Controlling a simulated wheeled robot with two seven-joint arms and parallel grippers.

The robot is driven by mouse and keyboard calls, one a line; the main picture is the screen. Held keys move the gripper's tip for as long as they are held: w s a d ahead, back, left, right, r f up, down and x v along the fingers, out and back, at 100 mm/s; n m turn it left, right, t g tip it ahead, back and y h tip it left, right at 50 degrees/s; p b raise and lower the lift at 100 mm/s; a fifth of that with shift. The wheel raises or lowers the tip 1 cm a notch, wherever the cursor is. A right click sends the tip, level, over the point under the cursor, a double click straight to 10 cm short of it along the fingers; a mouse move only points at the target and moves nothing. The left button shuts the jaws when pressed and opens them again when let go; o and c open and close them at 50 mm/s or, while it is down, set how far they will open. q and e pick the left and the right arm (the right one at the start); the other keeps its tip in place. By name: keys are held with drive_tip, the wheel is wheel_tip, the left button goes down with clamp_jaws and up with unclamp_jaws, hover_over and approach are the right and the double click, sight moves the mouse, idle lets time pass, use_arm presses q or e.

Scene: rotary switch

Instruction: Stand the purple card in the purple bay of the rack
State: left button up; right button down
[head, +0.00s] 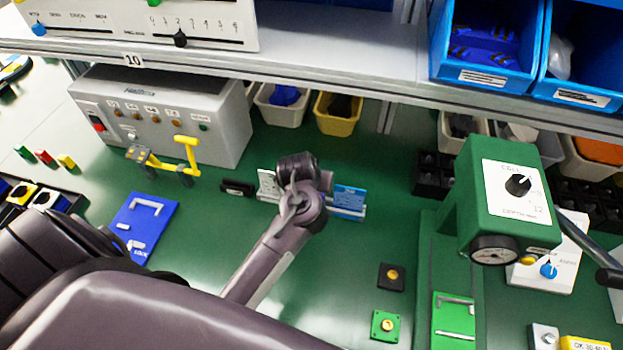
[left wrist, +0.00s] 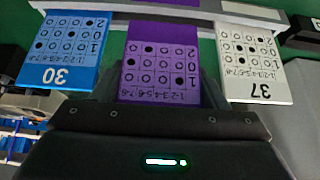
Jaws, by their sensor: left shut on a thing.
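My left gripper (left wrist: 160,100) is shut on the purple card (left wrist: 160,60), which has a grid of printed circles and holes. In the left wrist view the card is between a blue card marked 30 (left wrist: 62,55) and a white card marked 37 (left wrist: 255,65). A purple strip (left wrist: 165,3) shows at the card's far end, in line with it, on the rack. I cannot tell whether the card is fully down in the bay. In the head view my left wrist hides the purple card and the rack's middle; the white card (head: 267,186) and blue card (head: 349,201) show either side.
A blue plate (head: 146,225) lies left of my arm. A green press-like machine (head: 495,195) stands at right. A shelf (head: 330,60) with blue bins runs above the back.

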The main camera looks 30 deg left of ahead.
use_arm(q)
drive_tip(key=shift+f+b, duration=0.9)
drive_tip(key=shift+f, duration=0.55)
drive_tip(key=o, duration=1)
drive_tip(key=shift+r, duration=0.15)
drive_tip(key=shift+p+v, duration=1.8)
drive_tip(key=shift+v, duration=2.1)
wheel_tip(320, 180, up, 9)
drive_tip(key=p, duration=1)
